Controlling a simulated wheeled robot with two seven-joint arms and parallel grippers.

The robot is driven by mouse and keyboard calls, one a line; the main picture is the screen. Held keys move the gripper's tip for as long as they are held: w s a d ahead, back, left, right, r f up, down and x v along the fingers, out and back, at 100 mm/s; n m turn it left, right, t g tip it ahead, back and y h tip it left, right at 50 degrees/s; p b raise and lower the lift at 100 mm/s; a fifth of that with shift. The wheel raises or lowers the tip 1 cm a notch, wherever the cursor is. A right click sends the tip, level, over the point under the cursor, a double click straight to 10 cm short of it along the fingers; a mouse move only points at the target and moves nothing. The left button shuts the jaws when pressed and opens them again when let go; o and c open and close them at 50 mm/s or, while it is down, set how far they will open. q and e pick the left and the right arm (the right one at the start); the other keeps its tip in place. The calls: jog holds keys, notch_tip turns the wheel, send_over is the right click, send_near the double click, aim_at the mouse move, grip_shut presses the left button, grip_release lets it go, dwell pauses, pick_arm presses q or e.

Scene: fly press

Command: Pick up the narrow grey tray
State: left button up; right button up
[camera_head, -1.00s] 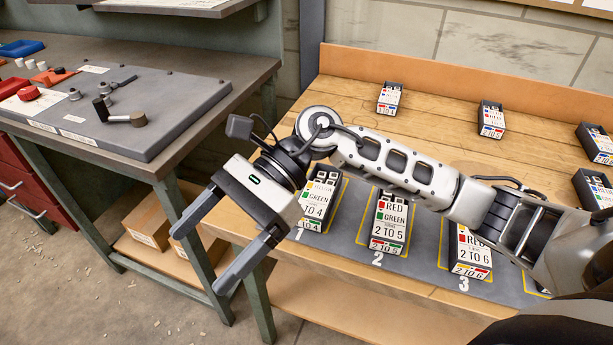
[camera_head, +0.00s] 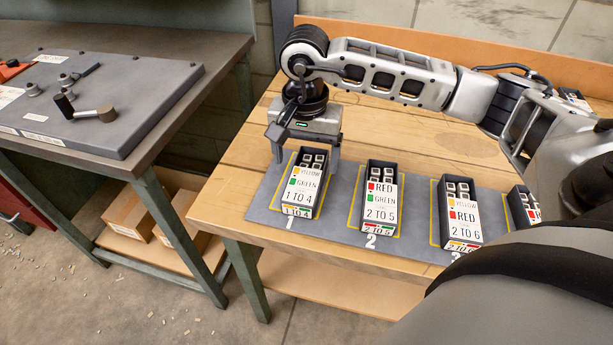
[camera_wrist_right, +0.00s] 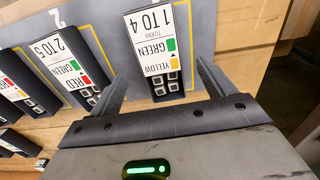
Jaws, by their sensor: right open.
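Several narrow dark grey trays with printed cards stand in a row on a grey mat. The tray at position 1 (camera_head: 301,190) reads yellow, green, 1 to 4; it also shows in the wrist view (camera_wrist_right: 154,50). The tray at position 2 (camera_head: 380,200) reads red, green, 2 to 5. The tray at position 3 (camera_head: 460,215) reads yellow, red, 2 to 6. Which one the task means cannot be told. My right gripper (camera_head: 306,156) is open and empty at the back end of tray 1, its fingers either side; they also show in the wrist view (camera_wrist_right: 157,78). My left gripper is out of view.
The grey mat (camera_head: 340,215) lies along the front of the wooden bench (camera_head: 240,160). A further tray (camera_head: 524,208) is partly hidden by my arm. At left, a dark table (camera_head: 215,55) carries a grey plate (camera_head: 150,100) with knobs. Cardboard boxes (camera_head: 180,215) sit on its shelf.

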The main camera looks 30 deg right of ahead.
aim_at(307, 173)
jog(key=shift+w+d+f+p, duration=0.1)
jog(key=shift+f+p, duration=0.25)
jog(key=shift+f, duration=1.2)
jog(key=shift+w+d+f+p, duration=0.1)
jog(key=shift+f+p, duration=0.2)
jog(key=shift+f, duration=1.25)
jog(key=c, duration=1.1)
